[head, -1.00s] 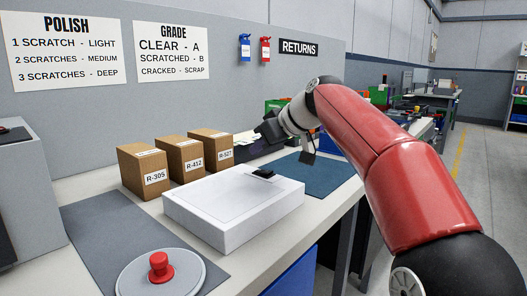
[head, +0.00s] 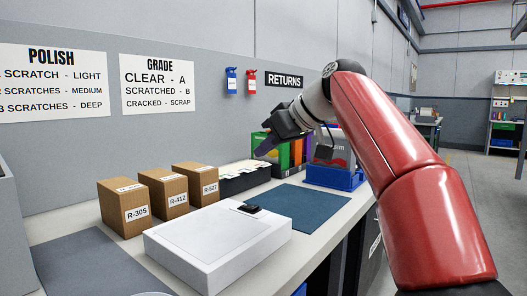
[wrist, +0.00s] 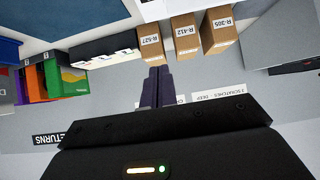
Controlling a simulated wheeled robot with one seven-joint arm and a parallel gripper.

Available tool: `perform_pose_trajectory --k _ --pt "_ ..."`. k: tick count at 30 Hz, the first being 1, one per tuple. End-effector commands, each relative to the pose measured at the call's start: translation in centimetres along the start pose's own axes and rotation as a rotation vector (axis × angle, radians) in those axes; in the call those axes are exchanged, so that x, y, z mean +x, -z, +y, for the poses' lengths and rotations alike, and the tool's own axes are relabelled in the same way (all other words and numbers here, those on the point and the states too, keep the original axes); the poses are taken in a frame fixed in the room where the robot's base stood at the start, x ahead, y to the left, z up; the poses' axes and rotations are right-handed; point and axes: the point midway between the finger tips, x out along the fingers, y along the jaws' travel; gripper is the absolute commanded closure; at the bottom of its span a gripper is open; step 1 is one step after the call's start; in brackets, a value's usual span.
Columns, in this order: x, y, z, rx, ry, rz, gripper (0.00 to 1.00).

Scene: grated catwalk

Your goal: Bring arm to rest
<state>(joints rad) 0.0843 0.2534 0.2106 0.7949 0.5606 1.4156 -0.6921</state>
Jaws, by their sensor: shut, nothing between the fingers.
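My red arm reaches in from the right of the head view. My gripper (head: 262,151) is raised above the back of the bench, near the wall and over the black card holder. In the wrist view my gripper (wrist: 154,72) shows its two dark fingers together, with nothing held between them. The fingertips appear near the boxes in that picture, but in the head view the gripper is up in the air, apart from them.
Three cardboard boxes (head: 166,198) stand on the bench behind a white flat case (head: 195,243) with a small black item on it. A blue mat (head: 300,207), a black card holder (head: 240,180), coloured binders (head: 285,152) and a blue tray (head: 335,178) lie farther right.

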Motion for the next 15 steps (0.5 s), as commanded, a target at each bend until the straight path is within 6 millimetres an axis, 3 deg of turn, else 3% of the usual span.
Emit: perform_pose_trajectory --k 8,11,15 --pt "-0.1 -1.0 -0.6 0.033 -0.023 -0.026 1.00" --pt "-0.3 -3.2 -1.6 0.101 -0.072 -0.076 1.00" --pt "-0.9 -8.6 -3.4 0.231 -0.177 -0.159 1.00"
